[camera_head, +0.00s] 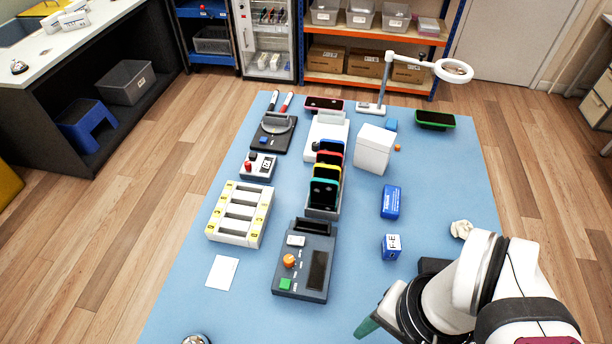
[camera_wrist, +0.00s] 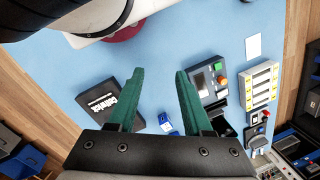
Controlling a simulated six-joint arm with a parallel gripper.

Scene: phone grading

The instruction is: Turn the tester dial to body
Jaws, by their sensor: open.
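The tester (camera_head: 303,282) is a dark grey box on the blue mat, with a slot at its far end, a dark screen and a green button. Its orange dial (camera_head: 289,261) sits on the left of its top face; which mark it points at is too small to read. In the wrist view, the tester (camera_wrist: 205,88) lies right of my fingers, with the dial (camera_wrist: 218,66) near its upper end. My gripper (camera_wrist: 159,78) has green fingers, spread apart and empty. In the head view one green fingertip (camera_head: 366,327) shows, right of and nearer than the tester, not touching it.
A white slotted rack (camera_head: 240,213) and a white card (camera_head: 222,272) lie left of the tester. A phone rack (camera_head: 323,207) stands just behind it. A blue-white cube (camera_head: 391,246) and blue box (camera_head: 391,202) lie right. A black lettered box (camera_wrist: 112,100) lies by my left finger.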

